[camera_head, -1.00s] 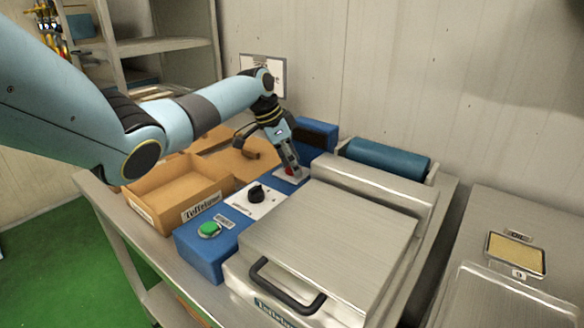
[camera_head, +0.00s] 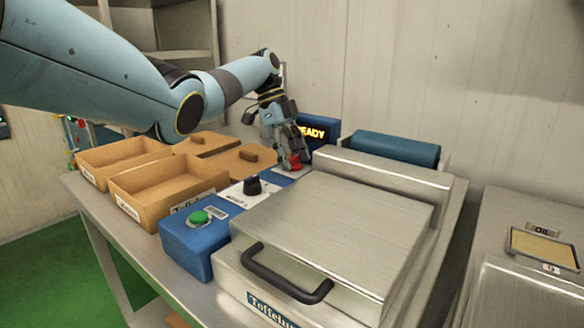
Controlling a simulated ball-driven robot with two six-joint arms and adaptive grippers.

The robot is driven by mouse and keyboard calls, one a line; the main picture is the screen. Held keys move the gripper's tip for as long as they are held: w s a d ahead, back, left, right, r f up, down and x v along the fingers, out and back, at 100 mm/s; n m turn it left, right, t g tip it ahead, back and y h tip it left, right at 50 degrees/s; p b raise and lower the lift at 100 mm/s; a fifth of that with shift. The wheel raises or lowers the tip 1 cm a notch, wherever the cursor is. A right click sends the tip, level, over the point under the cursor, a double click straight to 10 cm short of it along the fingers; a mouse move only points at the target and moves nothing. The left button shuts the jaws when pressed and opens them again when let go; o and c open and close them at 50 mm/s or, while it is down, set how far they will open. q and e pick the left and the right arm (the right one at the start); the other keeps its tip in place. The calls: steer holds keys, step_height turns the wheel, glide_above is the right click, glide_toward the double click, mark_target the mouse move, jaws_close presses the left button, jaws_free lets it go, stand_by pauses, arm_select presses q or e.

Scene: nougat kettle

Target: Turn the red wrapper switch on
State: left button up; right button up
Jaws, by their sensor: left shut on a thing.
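The red wrapper switch (camera_head: 292,162) sits on a light plate at the far end of the blue control box (camera_head: 190,246). My left gripper (camera_head: 291,156) reaches down from above and is shut on the red switch, partly hiding it. Behind it a small dark display (camera_head: 318,131) in a blue housing is lit with orange letters, of which "EADY" can be read. A black knob (camera_head: 253,186) and a green button (camera_head: 199,217) are nearer on the same box. My right gripper is not in view.
The metal wrapper with a closed lid (camera_head: 330,215) and black handle (camera_head: 285,276) stands right of the box. A blue roll (camera_head: 392,149) lies behind it. A wall rises behind.

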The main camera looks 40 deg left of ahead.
arm_select(q)
steer(key=shift+m+b, duration=0.5)
steer(key=shift+b, duration=0.05)
steer(key=o, duration=1.2)
steer(key=shift+c, duration=0.2)
steer(key=v, duration=1.2)
steer(key=shift+w, duration=0.2)
